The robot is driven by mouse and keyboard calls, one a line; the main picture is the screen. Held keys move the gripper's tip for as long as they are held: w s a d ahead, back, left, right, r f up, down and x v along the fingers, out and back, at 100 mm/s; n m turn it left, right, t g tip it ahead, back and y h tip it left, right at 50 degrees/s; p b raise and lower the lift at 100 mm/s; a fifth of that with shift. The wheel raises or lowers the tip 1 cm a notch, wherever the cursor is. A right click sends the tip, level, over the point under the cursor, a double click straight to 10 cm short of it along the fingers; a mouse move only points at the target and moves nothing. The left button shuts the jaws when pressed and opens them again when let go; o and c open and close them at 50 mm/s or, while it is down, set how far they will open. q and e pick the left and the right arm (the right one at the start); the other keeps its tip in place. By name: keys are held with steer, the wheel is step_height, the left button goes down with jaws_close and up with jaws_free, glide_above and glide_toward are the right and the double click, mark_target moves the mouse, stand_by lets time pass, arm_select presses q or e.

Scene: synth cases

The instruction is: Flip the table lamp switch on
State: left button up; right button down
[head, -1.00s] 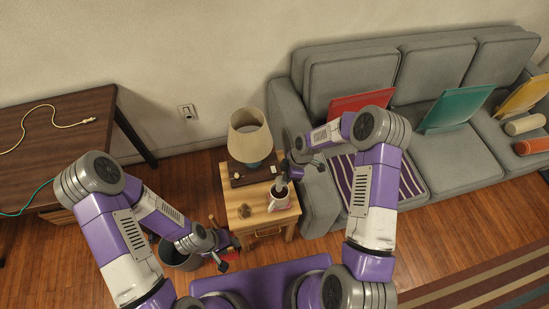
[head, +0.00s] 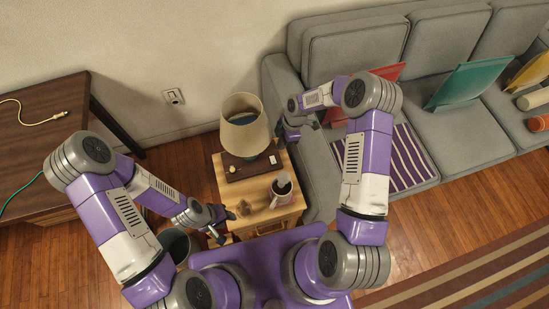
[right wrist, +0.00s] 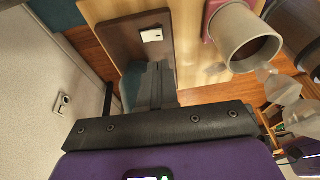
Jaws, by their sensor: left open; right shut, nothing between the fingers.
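The table lamp (head: 244,136) has a beige shade and a dark brown base (head: 236,178) on the wooden side table. A small white switch (head: 272,159) sits on the base's right part; it also shows in the right wrist view (right wrist: 152,35). Its on or off position is too small to tell. My right gripper (head: 291,136) is beside the shade, on its right. In the right wrist view the right gripper (right wrist: 155,72) is shut and empty, its fingertips apart from the switch in the picture. My left gripper (head: 222,229) is open and empty at the table's front left corner.
The sofa (head: 316,165) is close on the right. A dark bin (head: 175,246) stands left of the table.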

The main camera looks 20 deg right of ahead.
mark_target(272, 163)
stand_by(0.3)
steer(key=b+x, duration=0.2)
steer(key=x, duration=0.8)
steer(key=shift+a, duration=0.1)
